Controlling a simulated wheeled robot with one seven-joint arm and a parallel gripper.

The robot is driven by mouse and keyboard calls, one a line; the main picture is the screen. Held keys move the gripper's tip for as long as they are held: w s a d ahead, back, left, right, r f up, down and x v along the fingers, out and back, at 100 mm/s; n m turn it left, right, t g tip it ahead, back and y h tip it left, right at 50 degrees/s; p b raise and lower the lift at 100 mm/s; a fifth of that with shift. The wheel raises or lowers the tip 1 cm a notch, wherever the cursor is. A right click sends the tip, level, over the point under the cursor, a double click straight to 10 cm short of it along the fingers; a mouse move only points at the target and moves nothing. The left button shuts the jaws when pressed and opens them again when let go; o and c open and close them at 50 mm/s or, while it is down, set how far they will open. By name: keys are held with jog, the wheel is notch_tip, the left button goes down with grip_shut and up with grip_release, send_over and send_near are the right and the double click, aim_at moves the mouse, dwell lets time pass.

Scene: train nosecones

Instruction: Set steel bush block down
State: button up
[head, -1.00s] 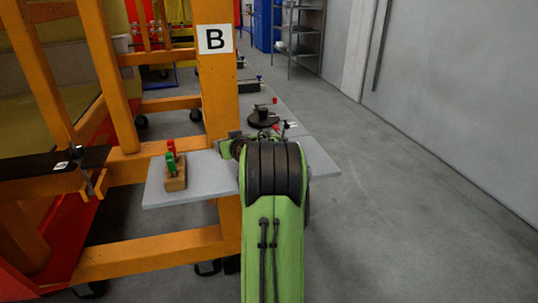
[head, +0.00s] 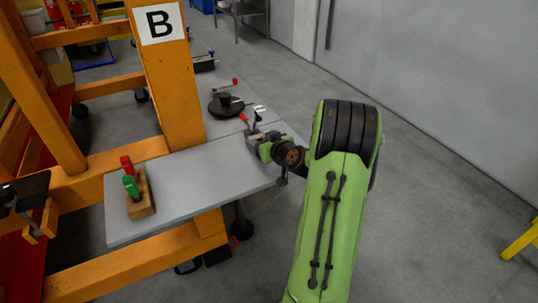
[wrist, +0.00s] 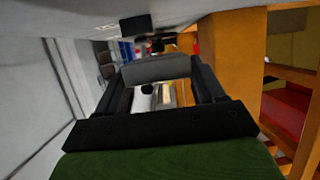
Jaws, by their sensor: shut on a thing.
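The steel bush block (wrist: 155,68) shows in the wrist view as a grey piece with a rounded edge, held between the two black fingers of my gripper (wrist: 157,78). In the head view my gripper (head: 262,140) is at the right part of the grey tabletop (head: 195,190), low over it or close to it. I cannot tell whether the block touches the surface. In the head view my own wrist and the gripper's body hide most of the block.
A wooden block with red and green handled tools (head: 139,194) stands at the table's left. A dark round fixture with a red-handled lever (head: 226,103) stands behind my gripper. An orange post marked B (head: 170,85) rises at the back edge. The middle tabletop is bare.

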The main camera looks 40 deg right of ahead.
jog(key=shift+f+b, duration=0.55)
jog(key=shift+f, duration=2.25)
jog(key=shift+f, duration=0.1)
jog(key=o, duration=1.4)
jog(key=shift+c, duration=0.2)
